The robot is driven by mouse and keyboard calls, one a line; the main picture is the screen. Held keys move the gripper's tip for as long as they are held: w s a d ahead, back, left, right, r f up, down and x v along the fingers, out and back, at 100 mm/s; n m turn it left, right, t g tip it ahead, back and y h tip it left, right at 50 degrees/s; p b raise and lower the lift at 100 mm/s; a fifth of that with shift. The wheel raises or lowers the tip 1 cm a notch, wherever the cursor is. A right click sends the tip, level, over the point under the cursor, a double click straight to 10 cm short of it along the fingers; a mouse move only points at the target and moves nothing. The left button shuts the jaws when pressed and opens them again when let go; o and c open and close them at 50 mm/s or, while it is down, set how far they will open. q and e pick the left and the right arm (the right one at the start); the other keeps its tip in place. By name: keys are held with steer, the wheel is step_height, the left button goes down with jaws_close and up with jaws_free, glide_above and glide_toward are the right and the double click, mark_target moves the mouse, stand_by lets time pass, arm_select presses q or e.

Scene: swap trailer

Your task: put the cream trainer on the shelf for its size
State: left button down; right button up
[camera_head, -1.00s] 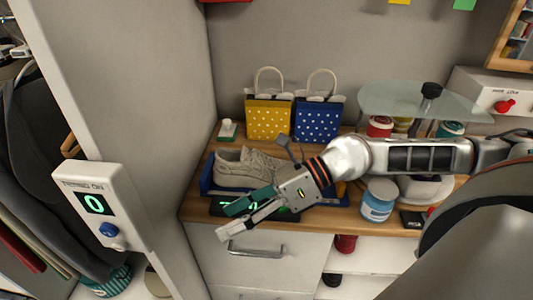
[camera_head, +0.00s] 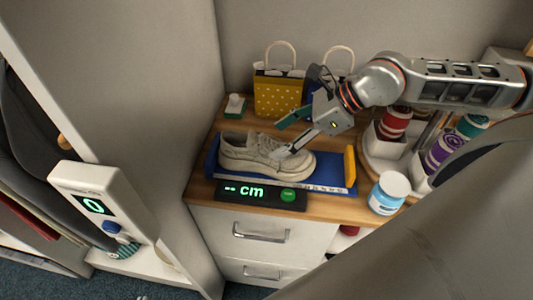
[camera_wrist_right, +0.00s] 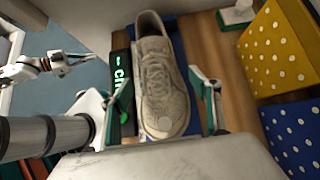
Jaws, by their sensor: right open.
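The cream trainer (camera_head: 250,153) rests on a blue measuring tray (camera_head: 325,182) with a yellow end stop (camera_head: 350,168). The tray's display (camera_head: 245,191) reads "-- cm" beside a green button. My right gripper (camera_head: 284,138) is open over the shoe's right part. In the right wrist view the cream trainer (camera_wrist_right: 160,85) lies between the two spread fingers of my right gripper (camera_wrist_right: 162,90); I cannot tell whether they touch it. My left gripper (camera_wrist_right: 68,62) shows small at the left of the wrist view; its jaw state is unclear. No shelf size labels are readable.
A yellow dotted bag (camera_head: 280,95) and a blue dotted bag (camera_wrist_right: 296,135) stand behind the tray. A white jar with a blue label (camera_head: 388,193) stands right of it, near a carousel of spools (camera_head: 395,124). A white panel (camera_head: 95,205) reading 0 is at left.

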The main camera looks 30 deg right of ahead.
mark_target(266, 150)
steer(key=shift+a+p+x, duration=0.2)
steer(key=shift+p+x, duration=0.3)
steer(key=shift+x, duration=2.1)
steer(key=shift+r, duration=0.1)
steer(key=c, duration=1.4)
